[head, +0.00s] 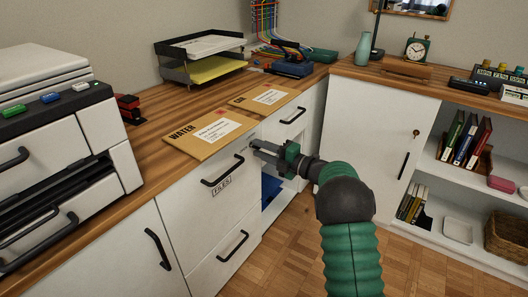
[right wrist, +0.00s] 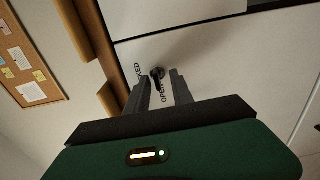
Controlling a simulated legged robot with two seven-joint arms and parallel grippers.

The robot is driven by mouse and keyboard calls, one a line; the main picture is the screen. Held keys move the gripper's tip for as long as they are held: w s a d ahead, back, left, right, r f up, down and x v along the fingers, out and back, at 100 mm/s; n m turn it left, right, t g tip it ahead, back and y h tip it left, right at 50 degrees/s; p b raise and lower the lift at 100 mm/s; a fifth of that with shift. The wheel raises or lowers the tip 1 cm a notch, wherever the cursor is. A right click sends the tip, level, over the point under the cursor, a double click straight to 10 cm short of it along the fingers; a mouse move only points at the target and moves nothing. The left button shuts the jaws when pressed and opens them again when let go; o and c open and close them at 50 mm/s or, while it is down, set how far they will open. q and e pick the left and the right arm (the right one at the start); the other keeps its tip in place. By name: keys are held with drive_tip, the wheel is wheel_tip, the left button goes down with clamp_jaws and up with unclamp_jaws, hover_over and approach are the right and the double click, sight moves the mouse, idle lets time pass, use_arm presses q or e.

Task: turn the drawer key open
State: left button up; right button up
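The drawer key (right wrist: 157,75) is a small dark key in a round lock on a white drawer front, seen in the right wrist view. Printed words beside it read "OPEN" and, partly hidden, what looks like "LOCKED". My right gripper (right wrist: 159,84) is open, its two fingertips on either side of the key with gaps showing. In the head view my right gripper (head: 257,148) reaches the upper right of the drawer (head: 200,195) labelled FILES, and hides the key there. The drawer looks shut. My left gripper is not in view.
The wooden desktop (head: 150,130) runs just above the drawer, with a yellow WATER envelope (head: 195,145) at its edge. The drawer's black handle (head: 222,170) is left of my right gripper. An open space with a blue item (head: 270,188) lies below right. A white cabinet (head: 375,125) stands further right.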

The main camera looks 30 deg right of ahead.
drive_tip(key=p+v, duration=0.6)
drive_tip(key=v, duration=1.1)
drive_tip(key=shift+w+f, duration=0.1)
drive_tip(key=w+a+m+g+h+p, duration=0.25)
drive_tip(key=w+a+m+h, duration=0.55)
drive_tip(key=m, duration=0.5)
drive_tip(key=s+a+f+m+g+y+p, duration=0.1)
drive_tip(key=s+a+f+m+g, duration=0.45)
drive_tip(key=s+a, duration=0.55)
drive_tip(key=s+a+f+m+g, duration=0.5)
drive_tip(key=s+a, duration=0.4)
drive_tip(key=s, duration=0.5)
wheel_tip(320, 180, up, 38)
drive_tip(key=g+p, duration=0.1)
drive_tip(key=p, duration=3.7)
drive_tip(key=shift+r+n, duration=0.2)
drive_tip(key=shift+n, duration=0.25)
